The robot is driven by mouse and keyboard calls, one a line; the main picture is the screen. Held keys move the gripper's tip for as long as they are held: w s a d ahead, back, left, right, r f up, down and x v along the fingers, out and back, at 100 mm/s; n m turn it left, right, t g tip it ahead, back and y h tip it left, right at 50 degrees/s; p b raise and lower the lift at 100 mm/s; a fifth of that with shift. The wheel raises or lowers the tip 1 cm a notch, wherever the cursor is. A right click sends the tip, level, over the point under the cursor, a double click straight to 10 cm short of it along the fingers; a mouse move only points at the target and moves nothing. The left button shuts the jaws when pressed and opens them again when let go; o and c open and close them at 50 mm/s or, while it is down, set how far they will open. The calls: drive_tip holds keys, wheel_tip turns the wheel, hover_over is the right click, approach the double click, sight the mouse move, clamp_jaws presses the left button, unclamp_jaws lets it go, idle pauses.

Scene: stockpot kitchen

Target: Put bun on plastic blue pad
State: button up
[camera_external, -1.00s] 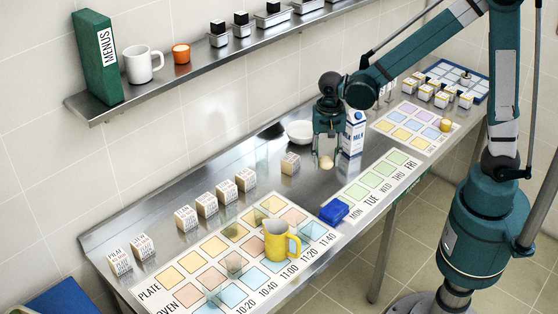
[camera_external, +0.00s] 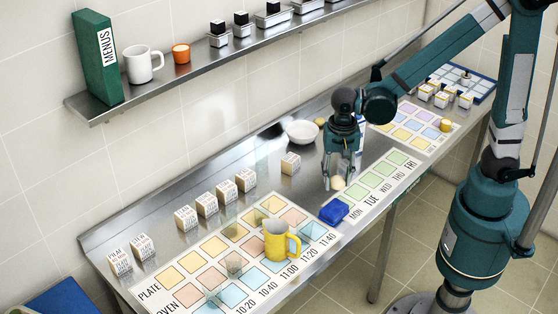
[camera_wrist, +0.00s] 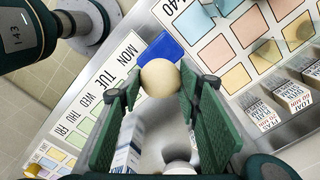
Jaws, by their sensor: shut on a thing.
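The bun (camera_external: 338,183) is a small pale round ball between the fingertips of my gripper (camera_external: 341,172). In the wrist view the bun (camera_wrist: 160,77) sits at the ends of my gripper's green fingers (camera_wrist: 157,95), which are shut on it. The plastic blue pad (camera_external: 334,211) lies on the front part of the counter, at the near end of the weekday sheet. The bun is just above and behind the pad in the external view. In the wrist view the blue pad (camera_wrist: 160,52) shows just beyond the bun, partly hidden by it.
A yellow mug (camera_external: 280,241) stands on the coloured schedule sheet, left of the pad. A white bowl (camera_external: 302,132) and a lettered cube (camera_external: 291,163) stand further back. A milk carton (camera_wrist: 130,145) shows beside my finger in the wrist view. Several lettered cubes line the back left.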

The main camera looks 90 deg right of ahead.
drive_tip(key=shift+f, duration=0.1)
hover_over(335, 208)
drive_tip(key=shift+d+f+b, duration=0.1)
drive_tip(key=shift+f+b, duration=0.25)
drive_tip(key=shift+f, duration=2.5)
drive_tip(key=shift+f, duration=0.1)
drive_tip(key=shift+f, duration=1.95)
drive_tip(key=shift+f+b, duration=0.2)
drive_tip(key=shift+b, duration=0.25)
drive_tip(key=o, duration=0.8)
drive_tip(key=shift+o, duration=0.2)
drive_tip(key=shift+r, duration=0.2)
drive_tip(key=shift+r+p, duration=0.9)
drive_tip(key=shift+r, duration=5.1)
